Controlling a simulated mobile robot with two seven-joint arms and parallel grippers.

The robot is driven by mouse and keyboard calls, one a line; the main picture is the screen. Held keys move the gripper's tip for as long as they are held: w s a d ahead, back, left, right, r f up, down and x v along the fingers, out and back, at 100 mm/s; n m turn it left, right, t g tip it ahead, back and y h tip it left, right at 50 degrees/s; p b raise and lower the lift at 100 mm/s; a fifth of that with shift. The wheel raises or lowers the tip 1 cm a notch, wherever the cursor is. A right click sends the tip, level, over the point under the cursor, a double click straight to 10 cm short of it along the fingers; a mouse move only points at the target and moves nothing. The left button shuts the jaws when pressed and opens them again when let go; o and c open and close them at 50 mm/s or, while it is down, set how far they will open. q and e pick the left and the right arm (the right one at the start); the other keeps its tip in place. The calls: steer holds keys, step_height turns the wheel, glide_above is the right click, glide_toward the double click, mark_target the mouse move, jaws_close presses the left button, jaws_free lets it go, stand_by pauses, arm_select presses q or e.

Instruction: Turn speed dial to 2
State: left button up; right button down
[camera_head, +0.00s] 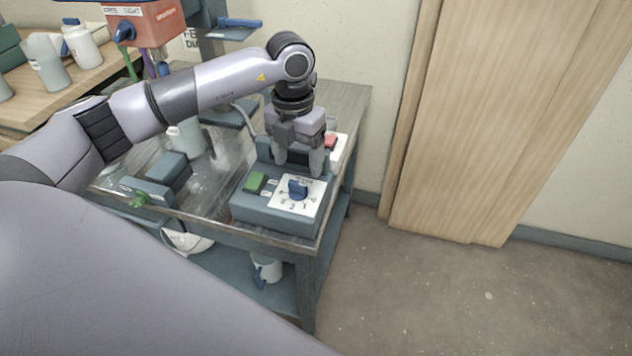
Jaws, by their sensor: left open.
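The speed dial is a blue knob (297,188) on a white plate with markings around it. It sits on the sloped front of a blue-grey control box (275,217), to the right of a green button (255,182). The markings are too small to read surely, so I cannot tell the dial's setting. My left gripper (299,172) is open and points down just behind and above the dial. Its two fingers stand apart, one on each side of the knob's line. I cannot tell whether either finger touches the knob. My right gripper is not in view.
The box stands at the right front corner of a metal table (345,100). A red button (330,142) is behind the gripper. A white container (186,138) and grey blocks (168,172) are left. A lower shelf holds a white jug (267,268). Floor at right is clear.

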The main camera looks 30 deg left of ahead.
mark_target(297, 183)
arm_select(q)
steer(key=shift+w+a, duration=0.1)
steer(key=shift+a, duration=0.25)
steer(key=shift+f, duration=3.45)
steer(key=c, duration=1.1)
